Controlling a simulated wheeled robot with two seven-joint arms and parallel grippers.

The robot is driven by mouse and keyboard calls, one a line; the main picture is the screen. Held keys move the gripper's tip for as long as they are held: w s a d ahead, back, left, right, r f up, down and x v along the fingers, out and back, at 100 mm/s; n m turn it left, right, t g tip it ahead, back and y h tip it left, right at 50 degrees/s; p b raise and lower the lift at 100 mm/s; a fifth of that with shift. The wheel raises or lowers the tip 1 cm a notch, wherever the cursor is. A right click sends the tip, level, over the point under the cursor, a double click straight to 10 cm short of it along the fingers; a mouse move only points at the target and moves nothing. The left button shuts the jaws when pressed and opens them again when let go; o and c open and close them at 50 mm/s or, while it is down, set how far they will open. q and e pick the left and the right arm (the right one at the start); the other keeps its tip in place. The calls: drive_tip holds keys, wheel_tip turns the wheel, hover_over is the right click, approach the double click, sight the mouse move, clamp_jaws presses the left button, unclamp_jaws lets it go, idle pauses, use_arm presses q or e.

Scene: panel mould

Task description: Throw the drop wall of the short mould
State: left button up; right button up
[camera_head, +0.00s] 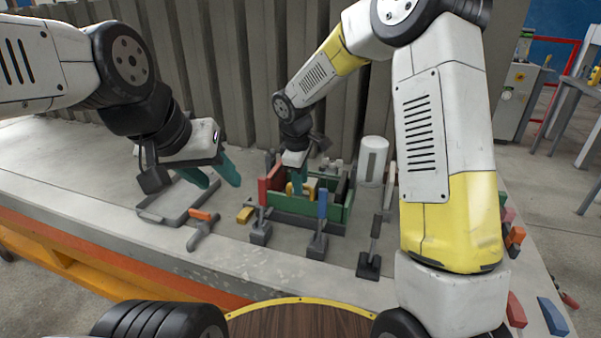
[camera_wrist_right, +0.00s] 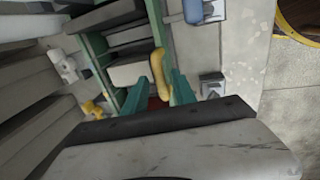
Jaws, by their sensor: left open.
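The green-walled mould (camera_head: 318,222) stands on the table, with a red end wall (camera_head: 276,178) at its left. Grey blocks and a yellow bar-shaped piece (camera_wrist_right: 158,74) show inside or at its wall. I cannot tell which wall is the drop wall. My right gripper (camera_head: 298,186) reaches down into the mould; in the right wrist view its teal fingers (camera_wrist_right: 155,92) stand apart, with the yellow piece beyond and between them, not visibly gripped. My left gripper (camera_head: 222,180) is open and empty, above the table left of the mould.
A blue-handled lever clamp (camera_head: 322,205) and a dark-handled one (camera_head: 372,250) stand at the front. A grey frame (camera_head: 165,217) and an orange-ended tool (camera_head: 203,227) lie left. A white cylinder (camera_head: 373,160) stands behind right. A ribbed grey wall (camera_head: 210,70) closes the back.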

clamp_jaws()
idle(1.2)
